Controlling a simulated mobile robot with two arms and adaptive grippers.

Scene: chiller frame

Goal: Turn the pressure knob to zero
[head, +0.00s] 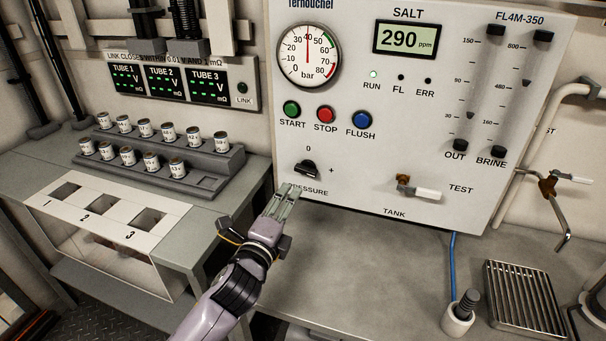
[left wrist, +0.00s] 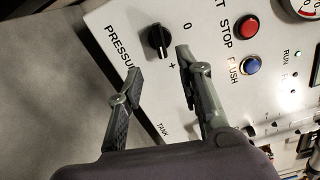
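The black pressure knob (head: 306,169) is on the white panel, with 0 above it, + to its right and PRESSURE below. Its ridge seems to lie toward the + side rather than the 0. My left gripper (head: 291,190) is just below and left of the knob in the head view, in front of the PRESSURE label. In the left wrist view, the two fingers (left wrist: 160,60) are apart and empty, and the knob (left wrist: 158,41) shows beyond and between their tips. I cannot tell of any contact. My right gripper is not in view.
The round bar gauge (head: 308,56) has its needle near 40. The START (head: 291,109), STOP (head: 326,114) and FLUSH (head: 360,120) buttons are above the knob. A TEST tap (head: 418,191) sticks out at right. A rack of small canisters (head: 160,150) stands at left.

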